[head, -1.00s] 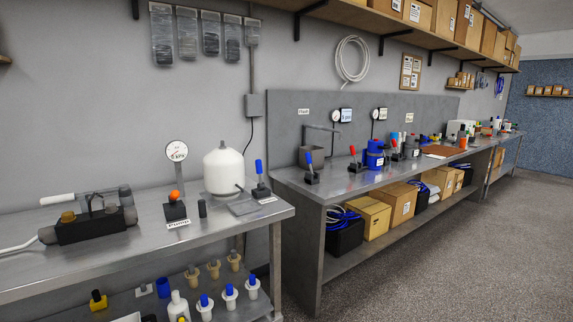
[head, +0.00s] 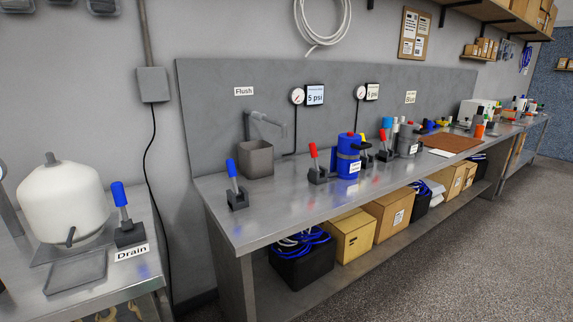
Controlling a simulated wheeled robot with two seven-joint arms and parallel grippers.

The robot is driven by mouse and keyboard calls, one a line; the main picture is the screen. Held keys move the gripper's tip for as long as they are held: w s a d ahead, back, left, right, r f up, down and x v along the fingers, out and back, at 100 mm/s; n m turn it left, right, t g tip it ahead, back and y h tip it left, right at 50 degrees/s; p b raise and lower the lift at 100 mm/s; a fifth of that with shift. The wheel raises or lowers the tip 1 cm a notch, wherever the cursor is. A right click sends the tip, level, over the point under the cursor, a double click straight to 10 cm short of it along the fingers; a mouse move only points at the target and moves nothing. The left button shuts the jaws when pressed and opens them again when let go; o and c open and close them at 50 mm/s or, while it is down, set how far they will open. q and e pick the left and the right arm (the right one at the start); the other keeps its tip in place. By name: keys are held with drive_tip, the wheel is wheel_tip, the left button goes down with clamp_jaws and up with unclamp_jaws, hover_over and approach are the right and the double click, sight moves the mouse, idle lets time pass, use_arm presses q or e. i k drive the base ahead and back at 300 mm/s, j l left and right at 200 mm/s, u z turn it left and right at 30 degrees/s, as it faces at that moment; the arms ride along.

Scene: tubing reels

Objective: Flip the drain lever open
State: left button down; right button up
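The drain lever (head: 120,197) has a blue handle on a black base. It stands on the left bench behind a white "Drain" label (head: 132,252), and its handle is nearly upright, leaning slightly left. A white rounded tank (head: 62,200) with a dark cap stands to its left, with a short dark spout low on its front. A shallow grey tray (head: 76,271) lies in front of the tank. Neither of my grippers shows in the head view.
The longer bench (head: 300,202) to the right carries another blue lever (head: 232,172) by a grey cup (head: 255,158), a red lever (head: 314,152) and a blue canister (head: 348,152). A narrow gap separates the benches. The floor (head: 450,240) at the right is clear.

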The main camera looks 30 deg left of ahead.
sight(117, 188)
drive_tip(key=i+l+u, duration=0.1)
drive_tip(key=i, duration=0.4)
drive_tip(key=i+l+u, duration=0.1)
drive_tip(key=i, duration=0.4)
drive_tip(key=i+l+u, duration=0.1)
drive_tip(key=i, duration=0.35)
drive_tip(key=i+u, duration=0.25)
drive_tip(key=u, duration=0.2)
drive_tip(key=i+l+u, duration=0.2)
drive_tip(key=u, duration=0.2)
drive_tip(key=i+l+u, duration=0.15)
drive_tip(key=u, duration=0.3)
drive_tip(key=i+l+u, duration=0.15)
drive_tip(key=l+u, duration=0.25)
drive_tip(key=i+l+u, duration=0.15)
drive_tip(key=u, duration=0.3)
